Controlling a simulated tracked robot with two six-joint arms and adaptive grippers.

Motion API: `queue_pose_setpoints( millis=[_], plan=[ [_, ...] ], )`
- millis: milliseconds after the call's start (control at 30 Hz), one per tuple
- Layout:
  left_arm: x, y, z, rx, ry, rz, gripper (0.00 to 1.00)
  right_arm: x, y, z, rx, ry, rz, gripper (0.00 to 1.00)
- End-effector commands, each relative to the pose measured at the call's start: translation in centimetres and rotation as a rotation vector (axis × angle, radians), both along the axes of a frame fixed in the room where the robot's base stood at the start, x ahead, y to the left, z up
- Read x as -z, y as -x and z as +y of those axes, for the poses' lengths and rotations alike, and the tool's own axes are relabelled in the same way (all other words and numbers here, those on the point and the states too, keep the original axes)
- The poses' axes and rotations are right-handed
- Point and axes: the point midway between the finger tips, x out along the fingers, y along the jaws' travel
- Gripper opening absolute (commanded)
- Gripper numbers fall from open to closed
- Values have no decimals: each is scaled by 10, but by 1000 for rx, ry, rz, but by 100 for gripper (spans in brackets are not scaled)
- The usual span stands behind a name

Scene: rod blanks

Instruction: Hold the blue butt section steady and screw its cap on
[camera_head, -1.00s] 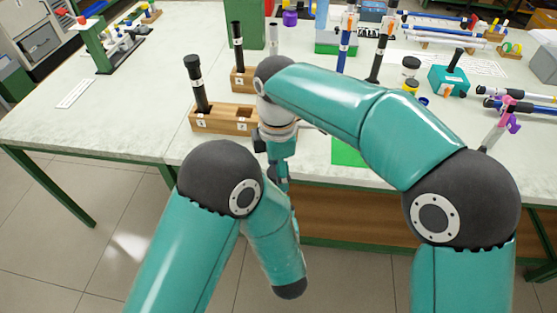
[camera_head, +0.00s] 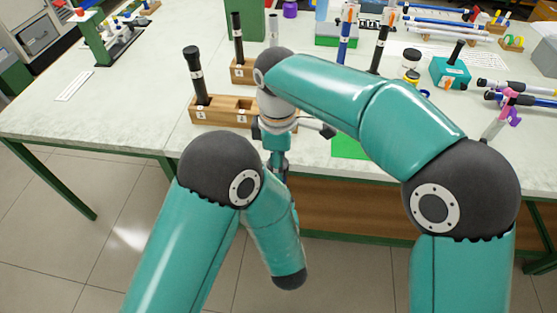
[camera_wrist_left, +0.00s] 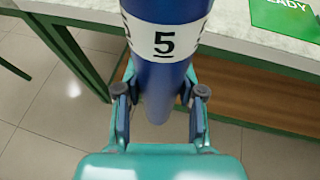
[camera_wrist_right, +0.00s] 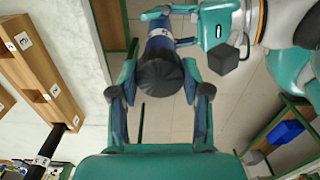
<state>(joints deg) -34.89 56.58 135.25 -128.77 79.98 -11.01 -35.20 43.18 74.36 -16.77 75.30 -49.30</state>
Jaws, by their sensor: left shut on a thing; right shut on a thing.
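The blue butt section (camera_wrist_left: 160,85), with a white band marked 5, stands between the fingers of my left gripper (camera_wrist_left: 161,96), which is shut on it. In the right wrist view the section (camera_wrist_right: 158,44) shows end-on behind a black ribbed cap (camera_wrist_right: 160,77). My right gripper (camera_wrist_right: 161,93) is shut on that cap, with a finger on each side. The cap is in line with the section; whether its thread is seated cannot be told. In the head view my right gripper (camera_head: 276,148) is off the table's front edge, and its fingertips, the cap and the section are hard to make out.
A wooden rack (camera_head: 225,115) holding a black-handled piece (camera_head: 197,78) stands close left of my right wrist. A second rack (camera_head: 243,72) is behind it. A green mat (camera_head: 349,146) lies right of the wrist at the table's front edge.

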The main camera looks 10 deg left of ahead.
Motion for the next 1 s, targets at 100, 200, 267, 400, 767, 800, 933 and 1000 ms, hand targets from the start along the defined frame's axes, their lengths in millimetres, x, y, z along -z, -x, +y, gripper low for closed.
queue_pose_setpoints(
  millis=[100, 200, 267, 400, 767, 800, 933, 1000],
  plan=[
    [0, 0, 0, 1, -1, -2, 0, 0, -1, 0, 259, -1, -4, 6],
    [-1, 0, 0, 1, -1, -2, 0, 0, -1, 0, 484, 1, -4, 6],
    [-1, 0, 0, 1, -1, -2, 0, 0, -1, 0, 619, 2, -5, 6],
    [-1, 0, 0, 1, -1, -2, 0, 0, -1, 1, 934, 2, -5, 6],
    [-1, 0, 0, 1, -1, -2, 0, 1, -1, 1, 1514, 5, -7, 6],
    [-1, 0, 0, 1, -1, -2, 0, 1, -1, 1, 1513, 5, -7, 6],
    [-1, 0, 0, 1, -1, -2, 0, 1, -1, 1, 1512, 5, -6, 61],
    [0, 0, 0, 1, -1, -2, 0, 1, -1, 1, 1511, 6, -6, 72]
  ],
)
